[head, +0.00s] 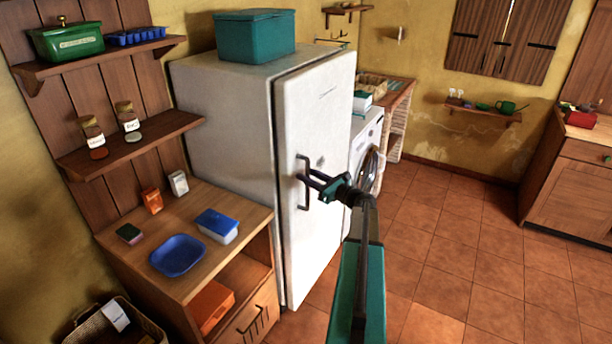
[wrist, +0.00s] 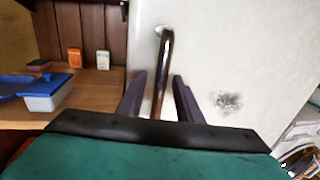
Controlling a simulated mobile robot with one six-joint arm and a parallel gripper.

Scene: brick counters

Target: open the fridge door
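The white fridge (head: 222,120) stands left of centre in the head view. Its door (head: 325,115) looks shut against the body, with a dark seam along the left edge. A dark vertical bar handle (head: 304,183) is on the door's left side. My gripper (head: 313,181) is at the handle, level with its middle. In the wrist view the handle (wrist: 164,65) runs between the two fingers of my gripper (wrist: 160,88). The fingers are apart, with a gap showing on each side of the bar. The handle's lower part is hidden behind the gripper body there.
A wooden cabinet (head: 258,222) with a blue tray (head: 178,255) and a blue-lidded box (head: 218,226) stands left of the door. A green box (head: 255,38) sits on the fridge. A washing machine (head: 366,150) is beyond it. The tiled floor (head: 450,240) to the right is clear.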

